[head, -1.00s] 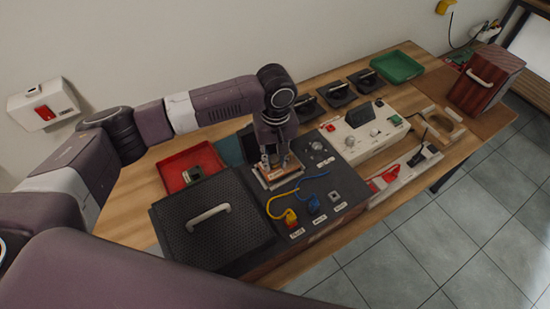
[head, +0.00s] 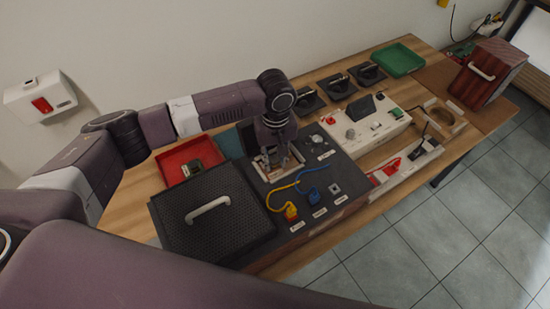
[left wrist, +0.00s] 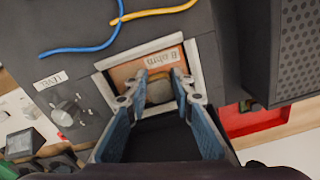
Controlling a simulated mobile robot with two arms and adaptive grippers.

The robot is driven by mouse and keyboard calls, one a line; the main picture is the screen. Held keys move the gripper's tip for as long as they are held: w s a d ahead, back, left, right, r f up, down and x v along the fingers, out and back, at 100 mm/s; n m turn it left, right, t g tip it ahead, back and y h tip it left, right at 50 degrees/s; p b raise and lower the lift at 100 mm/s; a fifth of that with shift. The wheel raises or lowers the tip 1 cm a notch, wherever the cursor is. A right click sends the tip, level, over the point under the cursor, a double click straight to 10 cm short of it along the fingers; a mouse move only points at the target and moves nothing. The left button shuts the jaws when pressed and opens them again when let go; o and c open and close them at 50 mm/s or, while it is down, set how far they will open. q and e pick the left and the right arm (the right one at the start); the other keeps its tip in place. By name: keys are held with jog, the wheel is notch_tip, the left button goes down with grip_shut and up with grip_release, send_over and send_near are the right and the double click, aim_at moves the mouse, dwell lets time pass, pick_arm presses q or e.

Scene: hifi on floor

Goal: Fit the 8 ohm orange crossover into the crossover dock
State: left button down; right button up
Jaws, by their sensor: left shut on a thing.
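The orange crossover marked "8 ohm" (left wrist: 130,71) shows in the left wrist view inside the pale square frame of the crossover dock (left wrist: 190,57). My left gripper (left wrist: 159,82) is shut on a part in the middle of the crossover. The board looks square with the frame; how deep it sits I cannot tell. In the head view my left gripper (head: 277,161) points down at the dock (head: 261,170) on the dark hi-fi unit (head: 305,180), and mostly hides the board. My right gripper is not in view.
Blue and yellow cables (head: 291,183) lie on the unit beside the dock. A black perforated cover with a handle (head: 207,207) is to its left. A red tray (head: 173,158) holding a small part and a cream control panel (head: 365,125) stand nearby. A green tray (head: 398,58) is farther back.

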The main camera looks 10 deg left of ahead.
pick_arm(q)
jog(key=shift+f, duration=0.25)
jog(key=c, duration=1.6)
grip_release()
notch_tip(320, 180, up, 12)
